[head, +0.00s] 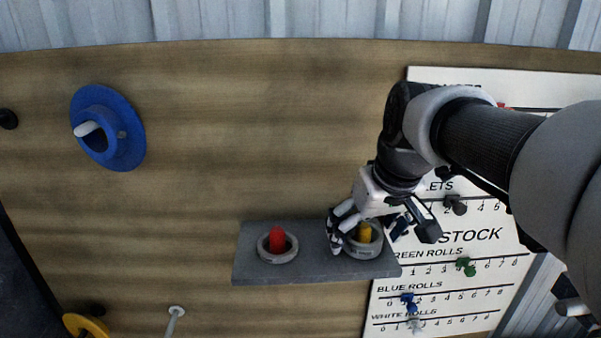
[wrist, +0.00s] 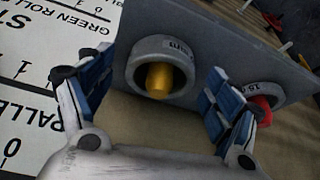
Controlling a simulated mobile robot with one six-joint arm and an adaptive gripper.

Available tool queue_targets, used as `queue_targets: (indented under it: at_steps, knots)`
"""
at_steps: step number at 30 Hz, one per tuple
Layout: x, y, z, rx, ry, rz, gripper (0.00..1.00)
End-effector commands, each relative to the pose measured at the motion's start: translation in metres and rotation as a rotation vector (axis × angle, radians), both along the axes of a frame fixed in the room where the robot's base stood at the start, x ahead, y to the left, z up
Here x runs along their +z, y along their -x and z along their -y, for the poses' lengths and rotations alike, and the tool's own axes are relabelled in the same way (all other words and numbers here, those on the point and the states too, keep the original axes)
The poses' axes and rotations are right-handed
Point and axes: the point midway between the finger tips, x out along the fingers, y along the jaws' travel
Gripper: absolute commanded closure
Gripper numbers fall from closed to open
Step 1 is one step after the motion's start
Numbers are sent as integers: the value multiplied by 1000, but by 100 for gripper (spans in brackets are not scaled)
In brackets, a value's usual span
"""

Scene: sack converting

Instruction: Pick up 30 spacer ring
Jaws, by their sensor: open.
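A grey ring (head: 361,252) sits around a yellow peg (head: 364,232) at the right end of a grey shelf. In the wrist view the same ring (wrist: 153,45) carries a partly legible label ending in "mm", and the yellow peg (wrist: 159,79) stands in its hole. My gripper (head: 382,236) is open, with one finger on either side of this ring. In the wrist view gaps show between the fingers and the ring. A second grey ring (head: 278,257) sits around a red peg (head: 277,239) at the shelf's left; its label in the wrist view seems to begin with "15".
The grey shelf (head: 318,272) is fixed to a wooden board (head: 250,120). A white stock board (head: 455,310) with small coloured pegs is close on the right. A blue flanged holder (head: 128,150) is at upper left. The board above the shelf is clear.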

Motion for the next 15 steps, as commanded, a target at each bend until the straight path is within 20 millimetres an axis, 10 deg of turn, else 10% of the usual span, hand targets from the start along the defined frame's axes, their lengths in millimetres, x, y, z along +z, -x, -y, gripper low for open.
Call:
queue_targets:
  at_steps: [15]
  knots:
    - [-1,-1,0,0,0,1,36]
